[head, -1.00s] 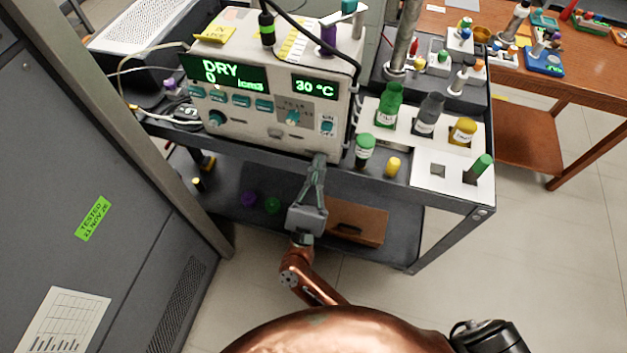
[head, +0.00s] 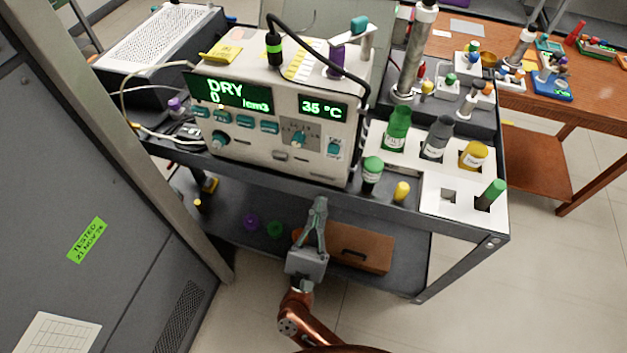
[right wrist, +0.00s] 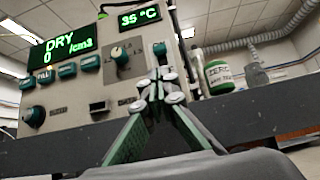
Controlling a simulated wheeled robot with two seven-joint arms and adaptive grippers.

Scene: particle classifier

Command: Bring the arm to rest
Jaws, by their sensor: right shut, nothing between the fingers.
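My right gripper (head: 319,204) is shut and empty. In the head view it stands in front of the black cart (head: 300,187), just below its top shelf edge, with its fingers pointing up and away. The right wrist view shows its fingertips (right wrist: 158,85) together, in front of the classifier (right wrist: 95,75). The classifier (head: 262,150) stands on the cart, its displays reading DRY, 0 /cm3 and 35 °C. I cannot tell from the views how far the fingertips are from its panel. My left gripper is not in view.
Green (head: 396,130), grey (head: 436,138) and yellow (head: 473,156) bottles stand in a white rack at the right. A green-capped bottle (head: 372,174) and a yellow-capped vial (head: 401,191) stand near the front edge. A brown box (head: 375,252) lies on the lower shelf. A grey cabinet (head: 60,200) borders the left.

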